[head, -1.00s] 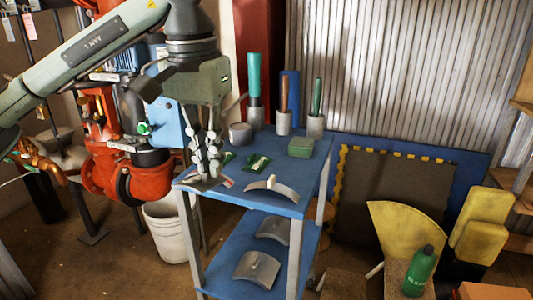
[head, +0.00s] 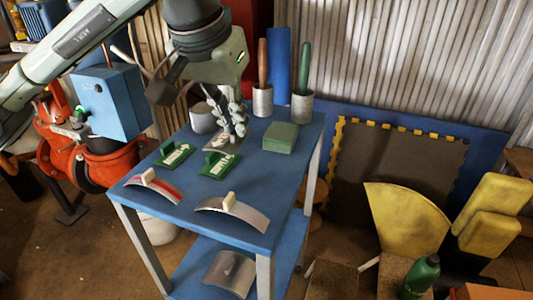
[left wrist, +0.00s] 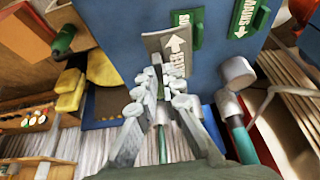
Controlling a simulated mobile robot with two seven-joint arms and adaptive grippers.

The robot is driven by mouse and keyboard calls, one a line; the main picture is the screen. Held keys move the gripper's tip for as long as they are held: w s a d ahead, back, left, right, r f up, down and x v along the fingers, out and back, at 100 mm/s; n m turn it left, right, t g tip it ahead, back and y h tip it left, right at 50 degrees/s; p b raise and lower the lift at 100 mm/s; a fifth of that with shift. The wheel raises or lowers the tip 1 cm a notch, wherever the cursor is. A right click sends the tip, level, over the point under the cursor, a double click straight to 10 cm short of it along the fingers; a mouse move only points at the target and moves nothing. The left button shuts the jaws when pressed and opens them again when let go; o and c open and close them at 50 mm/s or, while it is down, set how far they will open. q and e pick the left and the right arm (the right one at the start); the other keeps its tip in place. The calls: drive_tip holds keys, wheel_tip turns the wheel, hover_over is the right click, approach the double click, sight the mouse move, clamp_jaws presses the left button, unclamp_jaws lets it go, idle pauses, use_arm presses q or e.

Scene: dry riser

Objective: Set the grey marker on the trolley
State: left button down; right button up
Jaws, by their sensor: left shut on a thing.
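The grey marker (head: 219,143) is a flat plate with a white arrow. It also shows in the left wrist view (left wrist: 168,45), with white lettering beside the arrow. My right gripper is not in view.
Two curved metal plates (head: 152,187) (head: 231,212) lie at the front edge.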

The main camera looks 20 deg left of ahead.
use_arm(q)
drive_tip(key=d+f, duration=0.1)
drive_tip(key=d, duration=0.1)
drive_tip(key=w+d+f, duration=0.1)
drive_tip(key=d, duration=0.1)
drive_tip(key=w+d+f+p, duration=0.1)
drive_tip(key=d+f, duration=0.1)
drive_tip(key=shift+d+f, duration=0.1)
drive_tip(key=shift+d, duration=0.25)
wheel_tip(320, 180, down, 4)
drive_tip(key=shift+f, duration=0.1)
drive_tip(key=c, duration=1.7)
unclamp_jaws()
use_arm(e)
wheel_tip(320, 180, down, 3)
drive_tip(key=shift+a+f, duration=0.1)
use_arm(q)
drive_tip(key=shift+v, duration=6.1)
